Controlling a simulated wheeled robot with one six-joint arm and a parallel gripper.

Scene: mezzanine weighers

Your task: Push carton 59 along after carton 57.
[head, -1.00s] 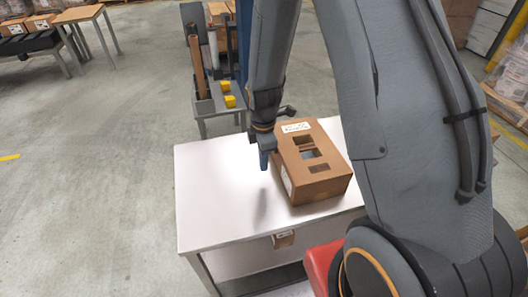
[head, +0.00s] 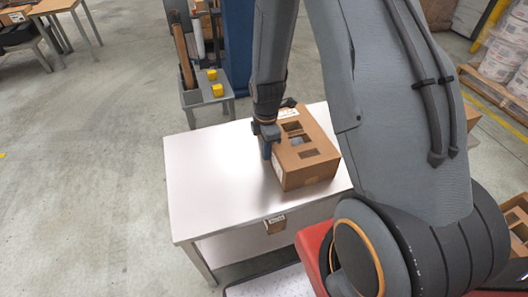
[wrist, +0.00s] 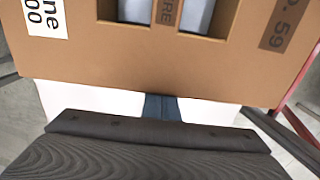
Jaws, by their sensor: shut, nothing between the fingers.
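Carton 59 (head: 310,160) is a brown cardboard box with cut-out openings in its top. It stands upright on the right part of the white-topped table (head: 215,205) in the head view. In the wrist view carton 59 (wrist: 100,62) fills the top, with "59" printed at its right and a white label at its left. My gripper (head: 267,148) is shut and empty, pointing down close beside the carton's left side. In the wrist view its fingertips (wrist: 162,107) are at the carton's near edge; I cannot tell whether they touch. I cannot make out carton 57.
A grey stand with yellow blocks (head: 215,84) is behind the table. The left part of the tabletop is bare. A small box (head: 275,224) shows below the tabletop's front edge. Wrapped goods on a pallet (head: 495,90) stand at the right, and wooden tables at the far left.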

